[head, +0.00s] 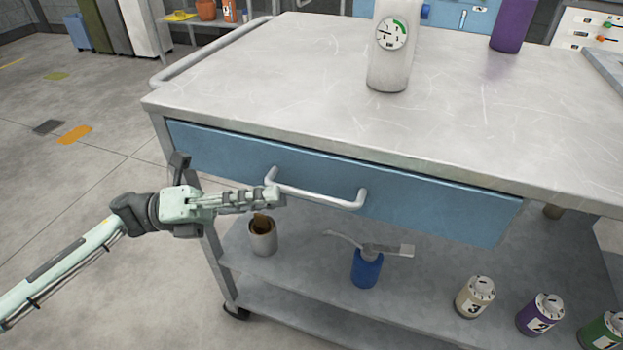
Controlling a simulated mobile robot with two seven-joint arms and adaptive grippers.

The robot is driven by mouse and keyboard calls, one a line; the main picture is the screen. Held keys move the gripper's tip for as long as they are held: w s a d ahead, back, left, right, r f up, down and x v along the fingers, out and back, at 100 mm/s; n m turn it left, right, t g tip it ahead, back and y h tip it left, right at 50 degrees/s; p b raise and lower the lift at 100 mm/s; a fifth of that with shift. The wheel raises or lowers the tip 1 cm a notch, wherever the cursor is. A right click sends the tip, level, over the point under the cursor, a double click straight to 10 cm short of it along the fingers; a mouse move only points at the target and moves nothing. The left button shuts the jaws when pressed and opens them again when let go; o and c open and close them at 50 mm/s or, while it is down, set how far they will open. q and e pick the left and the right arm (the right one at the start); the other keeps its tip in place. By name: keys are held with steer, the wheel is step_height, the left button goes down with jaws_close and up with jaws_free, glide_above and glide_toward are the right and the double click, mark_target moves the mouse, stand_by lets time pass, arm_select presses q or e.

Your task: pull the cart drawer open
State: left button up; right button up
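The cart drawer (430,213) has a blue front just under the cart's grey top, and it looks closed. Its pale bar handle (315,197) sticks out from the middle of the front. My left gripper (278,197) comes in from the left, with its fingertips at the left end of the handle. The fingers overlap in this view, so their gap does not show, and I cannot tell whether they touch the handle. My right gripper is not in view.
A white bottle with a gauge (390,50) and a purple container (511,25) stand on the cart top (300,80). The shelf below holds a cup (262,236), a blue oil can (367,268) and several numbered canisters. Open floor lies left of the cart.

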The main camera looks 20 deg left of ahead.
mark_target(306, 194)
arm_select(q)
steer(key=p+x, duration=0.1)
steer(key=x, duration=0.4)
steer(key=shift+s+d+r, duration=0.1)
steer(key=shift+d+r, duration=0.05)
steer(key=shift+d, duration=0.6)
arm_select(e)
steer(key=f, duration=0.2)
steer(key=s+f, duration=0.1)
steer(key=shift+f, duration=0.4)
arm_select(q)
jaws_close()
